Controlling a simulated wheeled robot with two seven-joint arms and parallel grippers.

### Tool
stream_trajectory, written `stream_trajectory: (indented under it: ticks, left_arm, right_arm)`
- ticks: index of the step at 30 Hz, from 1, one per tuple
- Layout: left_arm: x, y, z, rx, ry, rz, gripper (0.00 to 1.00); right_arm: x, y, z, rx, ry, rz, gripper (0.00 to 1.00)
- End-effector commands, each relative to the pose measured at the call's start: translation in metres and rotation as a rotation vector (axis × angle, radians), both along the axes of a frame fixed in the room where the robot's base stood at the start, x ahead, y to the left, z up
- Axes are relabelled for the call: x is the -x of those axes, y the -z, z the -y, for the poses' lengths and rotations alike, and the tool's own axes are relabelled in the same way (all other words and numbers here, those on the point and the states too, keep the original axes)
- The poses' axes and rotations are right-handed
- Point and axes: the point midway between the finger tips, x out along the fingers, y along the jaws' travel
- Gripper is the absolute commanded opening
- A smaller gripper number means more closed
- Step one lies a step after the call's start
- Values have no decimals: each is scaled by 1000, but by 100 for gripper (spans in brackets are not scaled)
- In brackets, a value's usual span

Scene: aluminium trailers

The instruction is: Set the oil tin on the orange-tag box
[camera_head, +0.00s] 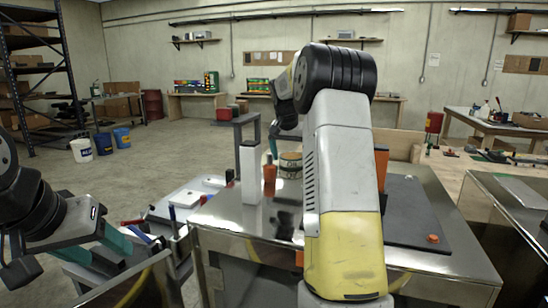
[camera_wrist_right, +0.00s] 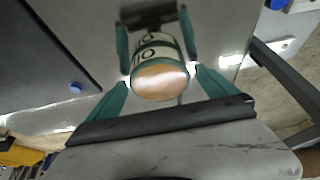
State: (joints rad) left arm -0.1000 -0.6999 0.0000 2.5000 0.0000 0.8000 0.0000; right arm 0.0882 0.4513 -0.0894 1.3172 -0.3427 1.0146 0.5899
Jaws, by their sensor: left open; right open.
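The oil tin (camera_head: 290,162) is a pale round can with a dark teal band, standing on the metal-topped table behind my right forearm. In the right wrist view the oil tin (camera_wrist_right: 158,55) shows upside-down "OIL" lettering and sits between the fingers of my right gripper (camera_wrist_right: 154,36). The fingers are open on either side of it; I cannot tell whether they touch it. In the head view my right gripper is mostly hidden behind its arm. My left gripper (camera_head: 102,246) is open and empty at the left. I cannot identify the orange-tag box with certainty.
A white upright block (camera_head: 250,172) and an orange bottle (camera_head: 269,178) stand just left of the tin. A dark panel (camera_head: 405,220) with an orange knob (camera_head: 432,238) lies on the right. An orange object (camera_head: 381,178) is partly hidden by my forearm. A grey frame (camera_head: 246,128) rises behind.

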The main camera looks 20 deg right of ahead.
Motion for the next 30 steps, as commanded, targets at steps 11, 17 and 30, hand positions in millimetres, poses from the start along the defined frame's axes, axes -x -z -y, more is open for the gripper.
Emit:
stream_trajectory:
  ticks: [11, 17, 30]
  left_arm:
    - [0, 0, 0, 0, 0, 0, 55]
    - [0, 0, 0, 0, 0, 0, 55]
    - [0, 0, 0, 0, 0, 0, 55]
  right_arm:
    - [21, -70, -18, 0, -2, 6, 97]
    - [32, -98, -25, 0, -1, 3, 97]
    - [36, -109, -27, 0, 0, 1, 97]
